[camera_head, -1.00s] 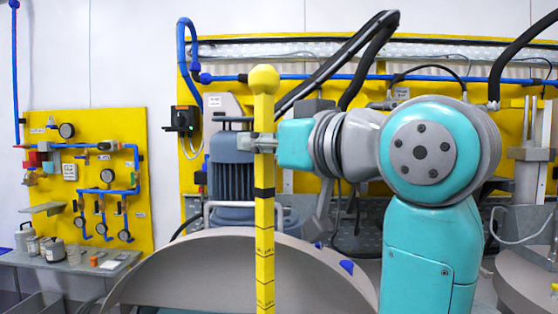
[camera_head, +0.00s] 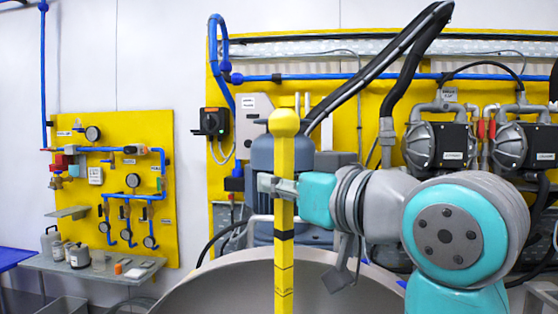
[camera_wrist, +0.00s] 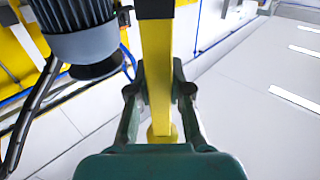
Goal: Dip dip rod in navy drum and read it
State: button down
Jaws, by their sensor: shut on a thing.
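The dip rod (camera_head: 284,230) is a yellow square bar with a round knob on top, a black band and dark graduation marks below it. It stands upright in the head view. My gripper (camera_head: 284,187) is shut on it below the knob; both fingers (camera_wrist: 159,90) show on either side of the bar in the wrist view. The grey drum rim (camera_head: 215,283) curves behind the rod's lower part. The rod's lower end is out of view, so I cannot tell whether it is inside the drum. No navy drum wall shows.
A grey-blue motor (camera_head: 262,165) stands close behind the rod; it also shows in the wrist view (camera_wrist: 75,25). A yellow wall panel with pumps (camera_head: 438,145) is at the right. A side shelf with bottles (camera_head: 100,268) is at the left.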

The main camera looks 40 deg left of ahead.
notch_tip(320, 180, down, 26)
jog(key=shift+f, duration=0.1)
dwell(1.2)
jog(key=shift+d+f, duration=0.15)
jog(key=shift+f, duration=1.5)
dwell(1.6)
jog(key=shift+r, duration=0.15)
dwell(0.7)
jog(key=shift+r, duration=0.95)
